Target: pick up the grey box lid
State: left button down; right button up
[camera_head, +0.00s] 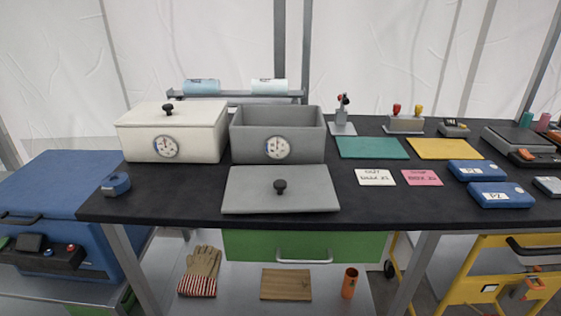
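The grey box lid (245,190) lies flat on the black table in front of the grey box, near the table's front edge. It has a black knob (280,187) in its middle. The grey box (246,147) stands behind it, open at the top, with a round dial on its front. Neither of my grippers is in view.
A white box (197,147) with its lid on stands left of the grey box. White and pink cards (422,178), green and yellow mats (372,148) and blue cases (500,194) lie to the right.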

aim_at(280, 182)
jog(key=z, duration=0.05)
jog(key=k, duration=0.5)
jog(key=u, duration=1.4)
jog(key=i, duration=1.05)
jog(key=z, duration=1.95)
